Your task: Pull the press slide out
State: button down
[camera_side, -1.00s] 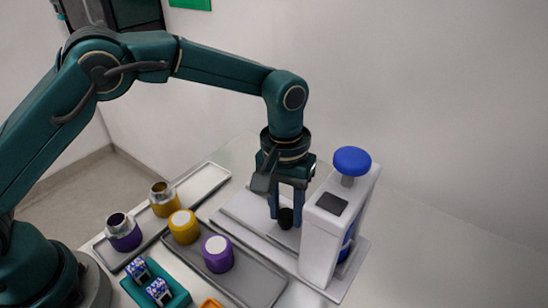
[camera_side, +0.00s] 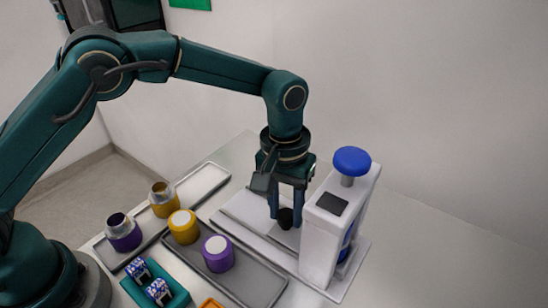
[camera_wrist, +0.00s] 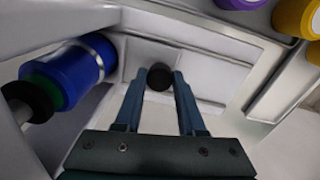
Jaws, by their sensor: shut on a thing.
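The press (camera_side: 335,230) is a white upright housing with a blue round knob (camera_side: 351,161) on top, standing on a pale base plate. The slide (camera_side: 247,208) is a flat light plate to the left of the housing. Its black round knob (camera_side: 285,218) sits close to the housing, and also shows in the wrist view (camera_wrist: 159,77). My gripper (camera_side: 287,212) points down and is shut on this black knob, with a finger on each side. A blue cylinder with a metal band (camera_wrist: 85,65) sits in the press, partly hidden by the housing in the side view.
A grey tray (camera_side: 262,286) left of the press holds a yellow-capped (camera_side: 183,226) and a purple-capped (camera_side: 217,253) cylinder. A paler tray (camera_side: 207,182) holds two metal-topped cylinders. A teal bin (camera_side: 178,299) with small blue-white parts stands in front. The table right of the press is clear.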

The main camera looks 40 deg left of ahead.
jog(key=a, duration=1.1)
jog(key=shift+w+a+r, duration=0.1)
jog(key=shift+w+a, duration=0.05)
jog(key=shift+a, duration=0.15)
jog(key=c, duration=0.5)
grip_release()
jog(key=shift+r, duration=2.5)
